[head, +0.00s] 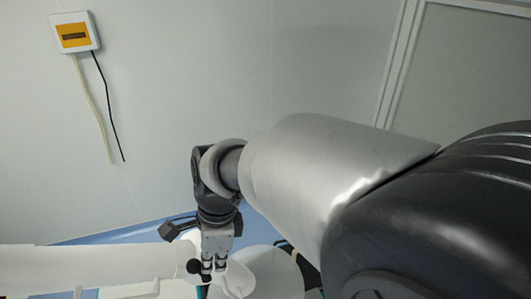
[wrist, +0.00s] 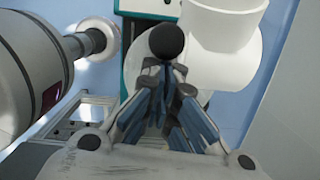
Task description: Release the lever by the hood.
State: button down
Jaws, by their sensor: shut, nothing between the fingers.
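A black ball knob (wrist: 167,42), which looks like the lever's end, shows in the wrist view right beyond my fingertips. My gripper (wrist: 163,72) is shut and empty, its dark and blue fingers converging just below the knob. I cannot tell whether they touch it. The lever's shaft is hidden behind the fingers. A white rounded hood (wrist: 222,45) stands beside and behind the knob, to its right. In the head view my gripper (head: 214,274) points down at the bottom, with a dark ball (head: 194,266) at its left and the white hood (head: 272,272) at its right.
A grey cylinder (wrist: 28,70) stands close on the left in the wrist view. A long white machine part (head: 85,267) reaches from the left in the head view. A wall box (head: 75,33) with hanging cables is well away; the wall between is bare.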

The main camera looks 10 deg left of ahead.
jog(key=shift+s+a+r, duration=0.2)
jog(key=shift+a+r, duration=0.05)
jog(key=shift+a, duration=0.25)
jog(key=shift+d+f, duration=0.1)
